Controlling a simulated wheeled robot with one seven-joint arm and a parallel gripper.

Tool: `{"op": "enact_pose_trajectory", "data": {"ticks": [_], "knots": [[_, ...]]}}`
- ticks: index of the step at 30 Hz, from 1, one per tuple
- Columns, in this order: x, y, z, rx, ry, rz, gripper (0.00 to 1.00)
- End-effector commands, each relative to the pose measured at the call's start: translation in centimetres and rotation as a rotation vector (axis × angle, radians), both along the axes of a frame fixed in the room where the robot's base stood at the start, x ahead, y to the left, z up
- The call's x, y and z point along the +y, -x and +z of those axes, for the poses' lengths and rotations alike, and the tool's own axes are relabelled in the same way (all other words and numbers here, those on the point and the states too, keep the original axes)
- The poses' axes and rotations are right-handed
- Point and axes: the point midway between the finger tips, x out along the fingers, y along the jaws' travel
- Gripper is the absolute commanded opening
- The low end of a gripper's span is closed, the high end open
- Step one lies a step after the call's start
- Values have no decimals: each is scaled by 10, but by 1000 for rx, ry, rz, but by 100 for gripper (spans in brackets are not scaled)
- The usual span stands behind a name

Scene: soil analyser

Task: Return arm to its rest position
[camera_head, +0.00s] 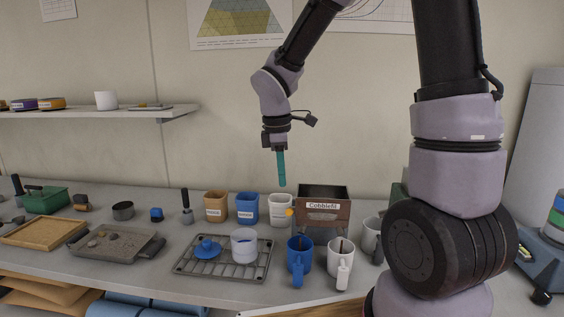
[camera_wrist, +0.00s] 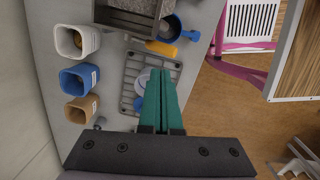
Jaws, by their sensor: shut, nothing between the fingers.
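My gripper (camera_head: 281,170) has teal fingers that are pressed together with nothing between them. It hangs pointing down in the air above the bench (camera_head: 150,262), over the area of the white and blue containers and left of the box labelled Cobblefit (camera_head: 323,211). In the wrist view my gripper (camera_wrist: 162,75) shows its closed fingers over the wire rack (camera_wrist: 132,70). My arm reaches in from the right of the head view, bent at the elbow and raised above the bench.
A white container (camera_head: 281,211), a blue container (camera_head: 247,208) and a tan container (camera_head: 216,206) stand in a row. Blue (camera_head: 299,256) and white (camera_head: 341,257) scoop-like cups stand in front of the box. A wall shelf (camera_head: 90,113) is at left. Space above the bench is clear.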

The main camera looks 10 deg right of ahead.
Motion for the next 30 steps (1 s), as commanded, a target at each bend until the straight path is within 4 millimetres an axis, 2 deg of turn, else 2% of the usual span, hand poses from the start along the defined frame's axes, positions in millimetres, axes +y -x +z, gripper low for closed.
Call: {"op": "enact_pose_trajectory", "data": {"ticks": [6, 12, 16, 20, 30], "knots": [[9, 23, 32, -2, 0, -2, 0], [14, 34, 47, 0, 0, -4, 0], [8, 38, 57, -25, -14, -73, 0], [-12, 44, 78, -93, -67, -286, 0], [-74, 81, 142, -293, -384, -1071, 0]]}}
